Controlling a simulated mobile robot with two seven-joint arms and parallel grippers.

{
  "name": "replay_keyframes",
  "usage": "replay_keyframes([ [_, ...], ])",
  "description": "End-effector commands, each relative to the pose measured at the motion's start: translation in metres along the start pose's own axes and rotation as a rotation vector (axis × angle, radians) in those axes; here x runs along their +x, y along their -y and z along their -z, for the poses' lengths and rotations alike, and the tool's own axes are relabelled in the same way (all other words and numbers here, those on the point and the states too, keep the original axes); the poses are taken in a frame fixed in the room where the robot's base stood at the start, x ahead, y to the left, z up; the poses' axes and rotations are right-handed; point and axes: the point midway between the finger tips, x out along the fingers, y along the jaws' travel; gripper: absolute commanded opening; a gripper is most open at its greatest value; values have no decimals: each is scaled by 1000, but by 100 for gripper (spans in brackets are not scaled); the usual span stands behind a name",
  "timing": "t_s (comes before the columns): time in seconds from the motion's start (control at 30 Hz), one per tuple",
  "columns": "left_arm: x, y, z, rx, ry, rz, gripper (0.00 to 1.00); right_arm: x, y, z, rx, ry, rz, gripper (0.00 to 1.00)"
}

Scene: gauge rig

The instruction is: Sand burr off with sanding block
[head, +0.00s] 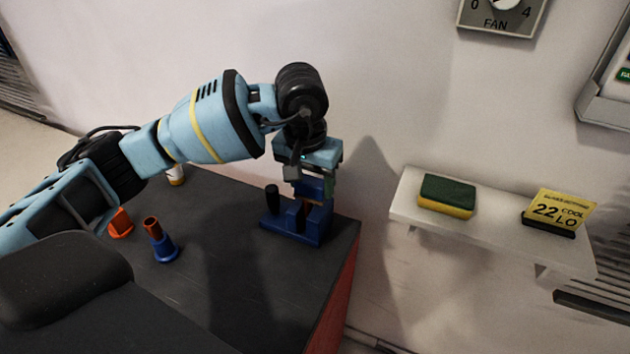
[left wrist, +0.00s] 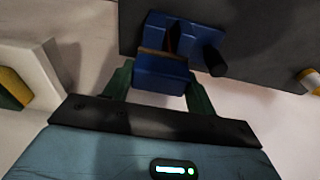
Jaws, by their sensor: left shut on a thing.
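My left gripper (head: 312,180) is shut on a blue block with a brown edge, which I take to be the sanding block (left wrist: 160,75). In the left wrist view the green fingers hold it from both sides. It is over a blue fixture (head: 291,228) near the far right corner of the dark bench. A black round peg (head: 271,198) stands upright on the fixture's left end and also shows in the left wrist view (left wrist: 214,60). The block looks very close to the fixture; I cannot tell whether they touch. I cannot make out the burr. My right gripper is not in view.
On the dark bench (head: 215,280) stand a blue piece with a brown top (head: 160,241), an orange piece (head: 121,223) and a white-and-yellow container (head: 176,175). A wall shelf (head: 480,222) at right holds a green-and-yellow sponge (head: 446,195) and a yellow sign (head: 560,212). The bench front is clear.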

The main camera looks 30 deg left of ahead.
Motion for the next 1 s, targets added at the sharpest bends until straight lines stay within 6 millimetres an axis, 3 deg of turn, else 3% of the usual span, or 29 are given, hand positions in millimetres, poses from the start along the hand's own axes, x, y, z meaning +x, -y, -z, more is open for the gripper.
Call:
replay_keyframes([
  [0.03, 7, 5, -3, -4, 14, 10, 32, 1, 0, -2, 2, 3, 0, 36],
  [0.47, 7, 24, -3, -6, 16, 13, 32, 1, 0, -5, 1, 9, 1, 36],
  [1.0, 7, 19, -3, -4, 16, 13, 32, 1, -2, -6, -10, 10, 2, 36],
])
